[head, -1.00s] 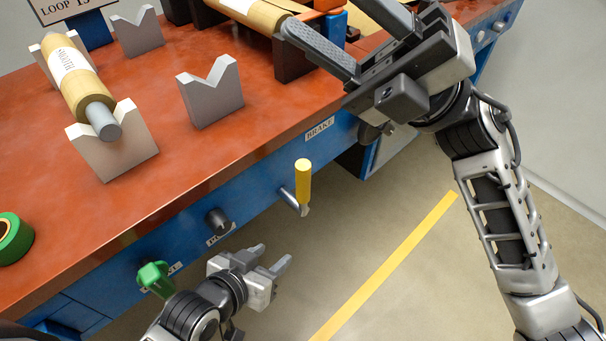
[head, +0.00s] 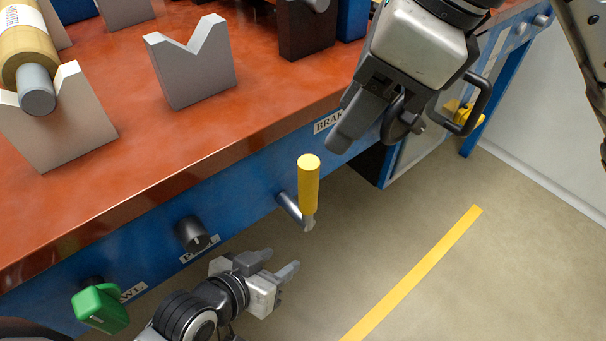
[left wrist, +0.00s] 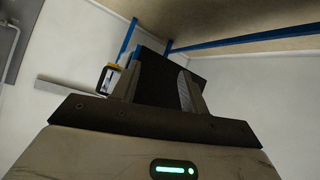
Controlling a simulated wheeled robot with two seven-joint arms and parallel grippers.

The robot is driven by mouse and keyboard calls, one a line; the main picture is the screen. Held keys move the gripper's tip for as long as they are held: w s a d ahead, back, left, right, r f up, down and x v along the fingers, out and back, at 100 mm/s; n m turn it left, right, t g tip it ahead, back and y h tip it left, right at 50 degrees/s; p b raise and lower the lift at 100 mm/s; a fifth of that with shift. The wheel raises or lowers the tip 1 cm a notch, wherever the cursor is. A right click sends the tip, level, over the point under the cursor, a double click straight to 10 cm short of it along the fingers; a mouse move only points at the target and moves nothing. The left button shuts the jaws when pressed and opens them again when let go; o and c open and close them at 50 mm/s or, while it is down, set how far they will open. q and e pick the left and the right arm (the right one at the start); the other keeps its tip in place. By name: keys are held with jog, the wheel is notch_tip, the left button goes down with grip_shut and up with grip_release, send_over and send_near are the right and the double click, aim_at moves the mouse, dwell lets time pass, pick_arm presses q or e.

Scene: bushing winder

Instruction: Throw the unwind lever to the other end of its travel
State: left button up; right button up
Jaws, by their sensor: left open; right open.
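My left gripper (head: 277,263) is open and empty, low in front of the bench. It is to the right of the green handle and apart from it, below the yellow-handled crank. Its fingers also show in the left wrist view (left wrist: 160,88), with a dark panel beyond them. My right gripper (head: 352,122) is over the bench's front edge near the brake label, pointing down; its finger gap is hard to see.
A yellow-handled crank (head: 309,185) and a black knob (head: 194,234) stick out from the bench front. Grey V-blocks (head: 195,68) and a roll (head: 24,48) stand on the red bench top (head: 170,135). The floor (head: 510,285) at right is clear, with a yellow stripe (head: 415,275).

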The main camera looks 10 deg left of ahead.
aim_at(303, 177)
jog(key=b+x, duration=0.1)
jog(key=x, duration=1.1)
jog(key=shift+a+f+b, duration=0.15)
jog(key=shift+f+b, duration=0.05)
jog(key=shift+b, duration=0.15)
pick_arm(q)
jog(key=f, duration=0.3)
jog(key=shift+w+d+f+g, duration=0.15)
jog(key=shift+d+f+g, duration=0.05)
jog(key=shift+d+g, duration=0.2)
jog(key=shift+w, duration=0.1)
pick_arm(e)
grip_shut()
